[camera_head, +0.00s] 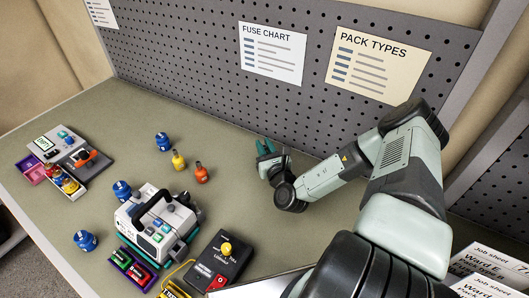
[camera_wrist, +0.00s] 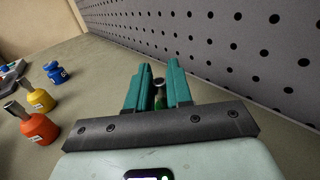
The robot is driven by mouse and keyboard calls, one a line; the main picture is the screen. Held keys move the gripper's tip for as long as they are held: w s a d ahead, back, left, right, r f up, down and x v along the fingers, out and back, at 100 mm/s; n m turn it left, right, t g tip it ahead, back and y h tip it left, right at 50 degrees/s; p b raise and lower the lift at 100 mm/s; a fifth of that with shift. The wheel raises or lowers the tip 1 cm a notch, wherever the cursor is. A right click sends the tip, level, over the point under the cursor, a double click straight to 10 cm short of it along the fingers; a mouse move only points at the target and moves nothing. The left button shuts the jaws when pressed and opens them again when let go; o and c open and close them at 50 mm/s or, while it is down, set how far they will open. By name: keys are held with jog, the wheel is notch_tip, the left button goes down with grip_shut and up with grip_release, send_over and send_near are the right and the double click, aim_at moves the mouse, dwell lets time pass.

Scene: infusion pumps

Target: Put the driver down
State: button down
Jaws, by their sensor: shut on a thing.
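My gripper (camera_head: 266,147) is low over the back of the bench, close to the pegboard. In the wrist view its teal fingers (camera_wrist: 158,68) are shut on a green driver (camera_wrist: 159,103) with a grey shaft that stands between them. Whether the driver touches the bench is hidden. A yellow driver (camera_head: 178,160) and an orange driver (camera_head: 201,174) stand upright on the bench left of my gripper. They also show at the left of the wrist view, yellow (camera_wrist: 41,101) and orange (camera_wrist: 38,129).
Blue knobbed pieces (camera_head: 163,142) stand around a white pump (camera_head: 155,228) with a black handle. An opened pump (camera_head: 66,150) lies at the far left. A black lockout box (camera_head: 221,262) is in front. The pegboard (camera_head: 200,62) closes off the back. Bare bench (camera_head: 245,205) lies in front of my gripper.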

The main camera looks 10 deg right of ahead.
notch_tip(320, 180, up, 10)
jog(key=f, duration=0.1)
jog(key=s+a+n+g+y, duration=0.3)
jog(key=s+a+n+y, duration=0.3)
jog(key=s+a+y, duration=0.4)
jog(key=shift+h, duration=0.6)
jog(key=shift+s+a+f, duration=0.2)
jog(key=shift+s+f, duration=0.05)
jog(key=shift+f, duration=1.25)
jog(key=shift+s+a+f, duration=0.15)
jog(key=shift+s+f, duration=0.1)
jog(key=shift+f, duration=1.2)
jog(key=shift+s+a+f, duration=0.2)
jog(key=shift+s+f, duration=0.05)
jog(key=shift+f, duration=1.25)
jog(key=shift+f, duration=0.1)
jog(key=c, duration=1)
grip_release()
